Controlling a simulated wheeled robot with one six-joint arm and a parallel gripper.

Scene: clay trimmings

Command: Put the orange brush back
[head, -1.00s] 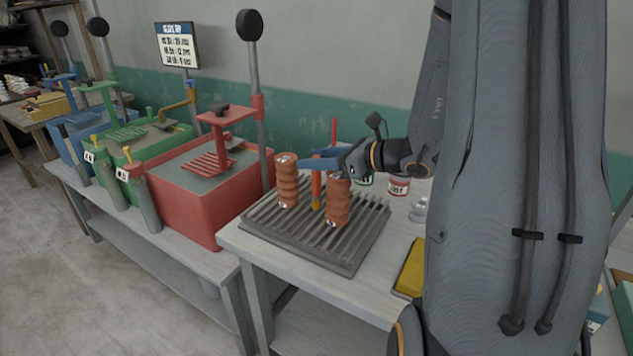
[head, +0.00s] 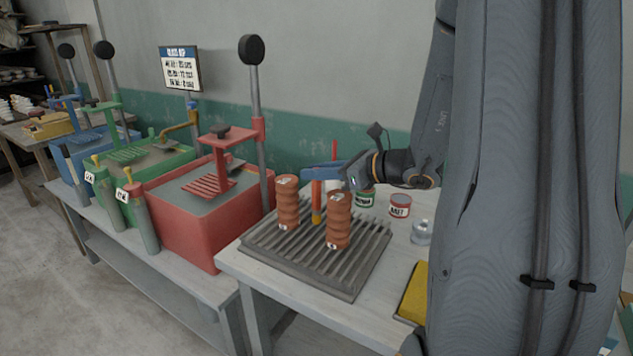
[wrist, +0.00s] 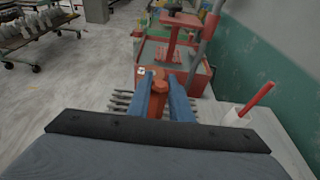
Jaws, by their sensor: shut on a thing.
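My gripper (head: 322,173) has blue fingers and is shut on the orange brush (head: 316,196). The brush hangs upright, its yellow end down, above the grey slatted rack (head: 345,280), between two ribbed terracotta pieces, left (head: 288,205) and right (head: 339,222). In the wrist view the orange brush (wrist: 159,92) shows between the two blue fingers (wrist: 163,95). Whether its lower end touches the rack cannot be told. A red stick in a white holder stands behind the rack, partly behind my gripper; the holder (wrist: 238,117) shows at right in the wrist view.
A red bin (head: 195,225) with a lever stands left of the rack, with green (head: 140,165) and blue bins beyond. Grey tubes (head: 148,220) holding sticks stand before them. A green can, red can (head: 400,205) and yellow block (head: 413,290) are on the right table.

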